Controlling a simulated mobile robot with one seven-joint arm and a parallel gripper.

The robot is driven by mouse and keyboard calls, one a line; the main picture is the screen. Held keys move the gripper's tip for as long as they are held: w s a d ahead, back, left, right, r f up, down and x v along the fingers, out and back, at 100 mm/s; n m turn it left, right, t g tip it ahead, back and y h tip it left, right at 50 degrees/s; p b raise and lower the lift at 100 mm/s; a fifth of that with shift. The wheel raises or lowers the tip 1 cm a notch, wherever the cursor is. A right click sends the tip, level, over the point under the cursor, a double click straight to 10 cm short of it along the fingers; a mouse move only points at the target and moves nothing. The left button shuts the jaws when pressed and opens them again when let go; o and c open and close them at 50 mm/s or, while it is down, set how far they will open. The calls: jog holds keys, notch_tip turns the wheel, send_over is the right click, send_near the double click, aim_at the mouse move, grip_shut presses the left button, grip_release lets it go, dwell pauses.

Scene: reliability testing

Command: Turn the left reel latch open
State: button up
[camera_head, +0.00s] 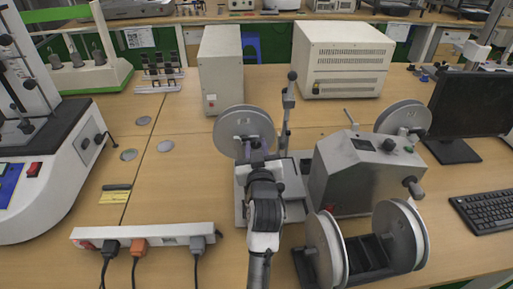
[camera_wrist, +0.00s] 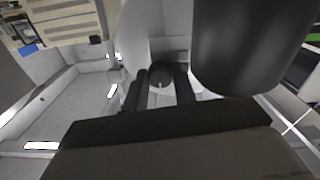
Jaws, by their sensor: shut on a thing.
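The left reel (camera_head: 232,126) is a grey disc standing upright on the machine, left of centre in the head view. My gripper (camera_head: 257,148) is in front of it and covers its lower right part. In the wrist view, the two dark fingers of my gripper (camera_wrist: 160,88) are on either side of a small dark round knob, the left reel latch (camera_wrist: 159,73), and are shut on it. The pale reel face (camera_wrist: 137,45) lies behind it. The latch is hidden by my gripper in the head view, and its turn angle cannot be told.
A grey machine housing (camera_head: 350,180) with a second reel (camera_head: 403,117) stands to the right. Two more reels on a stand (camera_head: 372,262) are at the front right. A power strip (camera_head: 150,234) lies at the front left. A large dark cylinder (camera_wrist: 250,45) fills the wrist view's upper right.

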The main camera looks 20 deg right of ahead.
jog(key=m, duration=0.3)
jog(key=shift+r+m+p, duration=0.1)
jog(key=shift+m+p, duration=0.2)
jog(key=shift+m, duration=0.1)
jog(key=m+p, duration=0.1)
jog(key=m, duration=0.3)
jog(key=shift+m, duration=0.3)
jog(key=m+p, duration=0.1)
jog(key=m, duration=0.2)
jog(key=shift+r+m, duration=0.1)
jog(key=shift+m, duration=0.2)
jog(key=shift+m+p, duration=0.5)
jog(key=shift+m, duration=1.4)
jog(key=o, duration=1)
jog(key=shift+f, duration=0.2)
